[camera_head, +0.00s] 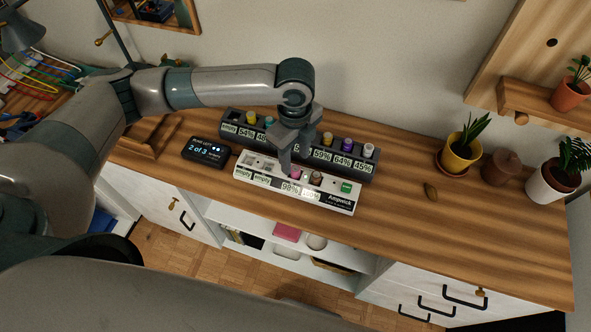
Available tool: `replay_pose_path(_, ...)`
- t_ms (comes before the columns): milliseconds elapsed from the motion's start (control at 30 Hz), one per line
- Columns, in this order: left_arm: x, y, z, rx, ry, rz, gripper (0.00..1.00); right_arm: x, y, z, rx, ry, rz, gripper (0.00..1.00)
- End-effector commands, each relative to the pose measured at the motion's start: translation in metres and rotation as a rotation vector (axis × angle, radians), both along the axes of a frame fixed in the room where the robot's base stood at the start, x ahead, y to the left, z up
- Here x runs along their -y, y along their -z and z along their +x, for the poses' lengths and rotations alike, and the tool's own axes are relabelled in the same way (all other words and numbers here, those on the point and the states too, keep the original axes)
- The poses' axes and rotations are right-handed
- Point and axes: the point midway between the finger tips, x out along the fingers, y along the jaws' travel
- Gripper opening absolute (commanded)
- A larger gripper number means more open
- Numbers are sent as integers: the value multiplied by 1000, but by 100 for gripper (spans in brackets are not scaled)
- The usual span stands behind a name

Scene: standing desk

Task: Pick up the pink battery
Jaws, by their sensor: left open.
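The pink battery (295,174) stands in a slot of the white charger (329,200) on the wooden desk, above a label that seems to read 98%. A brownish battery (316,178) stands in the slot to its right. My left gripper (291,168) points down over the white charger, its fingertips at the pink battery and partly covering it. It is open; I cannot tell whether a finger touches the battery. My right gripper is not in view.
A dark charger (359,170) with several coloured batteries stands right behind the white one. A small black display (206,152) reads "2 of 3" at left. Potted plants, one in a yellow pot (459,155), stand at right. The desk's right front is clear.

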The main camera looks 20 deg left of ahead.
Motion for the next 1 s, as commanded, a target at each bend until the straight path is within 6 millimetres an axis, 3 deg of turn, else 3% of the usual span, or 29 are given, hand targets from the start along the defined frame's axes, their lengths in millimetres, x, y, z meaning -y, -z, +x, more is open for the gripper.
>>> replay_pose_path(100,1,13,1,-3,-2,1,42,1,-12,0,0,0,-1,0)
replay_pose_path(300,0,33,1,0,-1,1,42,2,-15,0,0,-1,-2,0)
replay_pose_path(800,1,35,1,0,0,1,42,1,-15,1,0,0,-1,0)
replay_pose_path(967,1,35,1,0,0,1,4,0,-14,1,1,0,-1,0)
replay_pose_path(1000,1,35,1,0,0,1,0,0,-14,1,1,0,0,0)
